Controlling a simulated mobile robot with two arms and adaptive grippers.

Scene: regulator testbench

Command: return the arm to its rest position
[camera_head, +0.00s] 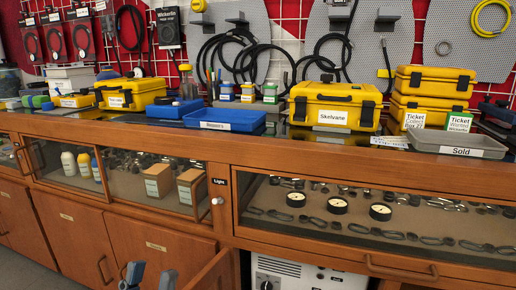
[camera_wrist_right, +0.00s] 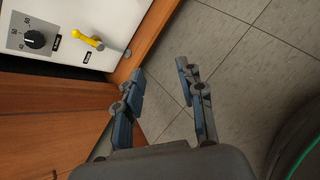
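My left gripper (camera_head: 150,276) shows at the bottom left of the head view, in front of the wooden cabinet doors. Its two blue-grey fingertips stand apart with nothing between them; the rest of it is cut off by the frame. My right gripper (camera_wrist_right: 160,75) shows in the right wrist view with its fingers spread and empty. It hangs over the tiled floor, beside a wooden cabinet edge and a white machine front (camera_wrist_right: 80,22). The right arm does not show in the head view.
The white machine has a black knob (camera_wrist_right: 35,40) and a yellow lever (camera_wrist_right: 88,40). A cabinet door (camera_head: 212,272) stands open near my left gripper. The counter holds yellow cases (camera_head: 335,105), a blue tray (camera_head: 225,121) and a grey tray (camera_head: 458,143). Tiled floor (camera_wrist_right: 235,50) is clear.

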